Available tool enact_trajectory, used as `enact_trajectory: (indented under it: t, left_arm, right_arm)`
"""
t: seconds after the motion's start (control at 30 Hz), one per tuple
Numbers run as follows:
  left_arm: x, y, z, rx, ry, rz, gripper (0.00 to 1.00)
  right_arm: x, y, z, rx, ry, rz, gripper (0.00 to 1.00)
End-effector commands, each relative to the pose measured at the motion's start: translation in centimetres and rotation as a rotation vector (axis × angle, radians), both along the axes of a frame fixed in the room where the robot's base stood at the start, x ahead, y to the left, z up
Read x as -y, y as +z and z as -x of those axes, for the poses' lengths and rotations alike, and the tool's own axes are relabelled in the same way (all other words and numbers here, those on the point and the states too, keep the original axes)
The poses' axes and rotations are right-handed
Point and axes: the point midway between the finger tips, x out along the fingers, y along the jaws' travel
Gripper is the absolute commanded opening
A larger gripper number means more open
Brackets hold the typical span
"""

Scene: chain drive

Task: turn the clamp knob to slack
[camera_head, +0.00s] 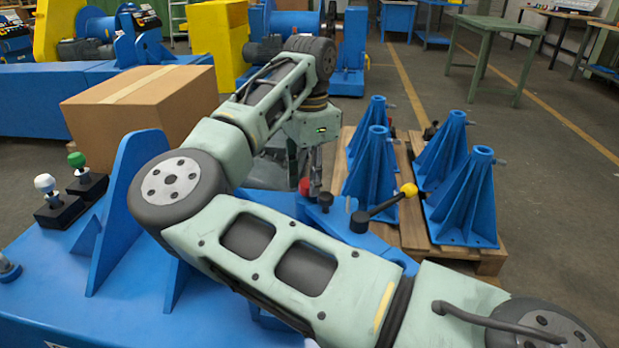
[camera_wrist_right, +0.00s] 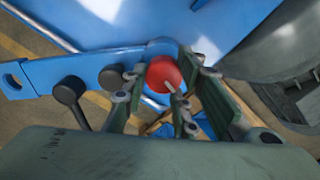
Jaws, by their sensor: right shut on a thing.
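The clamp knob is red with a short pale mark on its face. It shows in the right wrist view (camera_wrist_right: 163,73), beside a blue bracket, and as a small red spot in the head view (camera_head: 304,187). My right gripper (camera_wrist_right: 168,88) is shut on the knob, with one finger on each side of it. In the head view the right gripper (camera_head: 311,172) points down at the knob, and my arm hides much of the area around it. My left gripper is not in view.
A black lever with a yellow ball (camera_head: 408,190) stands right of the knob. Blue stands (camera_head: 462,205) sit on a wooden pallet beyond. A cardboard box (camera_head: 140,105) is at the left. Green and white knobs (camera_head: 76,160) stand on the blue machine.

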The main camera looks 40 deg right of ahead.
Motion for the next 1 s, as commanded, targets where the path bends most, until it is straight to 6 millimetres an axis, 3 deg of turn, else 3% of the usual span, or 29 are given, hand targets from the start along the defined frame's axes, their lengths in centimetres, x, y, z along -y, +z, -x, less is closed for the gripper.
enact_trajectory:
  t: [0.2,0.23,0.37,0.77,1.0]
  left_arm:
    - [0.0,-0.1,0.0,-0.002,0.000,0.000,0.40]
    - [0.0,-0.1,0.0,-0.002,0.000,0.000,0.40]
    - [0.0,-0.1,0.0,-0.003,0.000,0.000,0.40]
    - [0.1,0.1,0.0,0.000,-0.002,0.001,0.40]
    - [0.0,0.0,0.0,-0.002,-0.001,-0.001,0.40]
  right_arm:
    - [-0.3,-0.4,0.4,-0.018,-0.005,-0.013,0.00]
    - [-0.3,-0.4,0.4,-0.018,-0.005,-0.013,0.29]
    - [-0.2,-0.4,0.4,-0.016,-0.005,-0.013,0.40]
    - [-0.1,0.0,0.2,-0.007,-0.004,-0.007,0.40]
    - [0.0,3.0,0.1,-0.006,-0.004,-0.005,0.40]
